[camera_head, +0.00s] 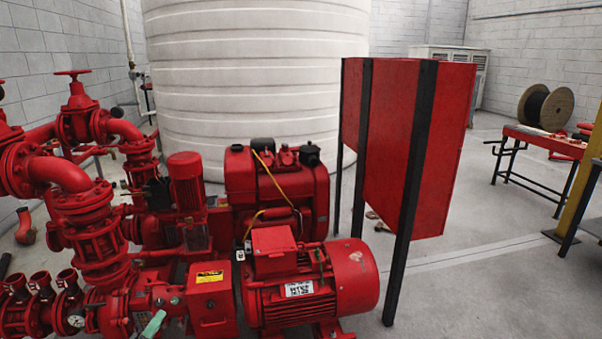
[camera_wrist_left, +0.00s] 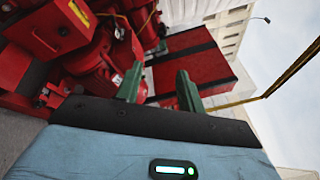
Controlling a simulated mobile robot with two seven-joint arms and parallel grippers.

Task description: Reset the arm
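My left gripper (camera_wrist_left: 160,88) shows in the left wrist view with its two green fingers apart and nothing between them. The wrist view is tilted, with red machinery and a red panel beyond the fingers. In the head view, a small green part of my left gripper (camera_head: 153,324) shows at the bottom edge, in front of the red pump; most of it is out of frame. I cannot tell whether it touches the pump. My right gripper is in neither view.
A red motor (camera_head: 312,283) and red pipes with valves (camera_head: 85,200) fill the left and centre. A red cabinet on black posts (camera_head: 440,150) stands right of them. A white tank (camera_head: 257,80) is behind. A red workbench (camera_head: 545,143) stands far right.

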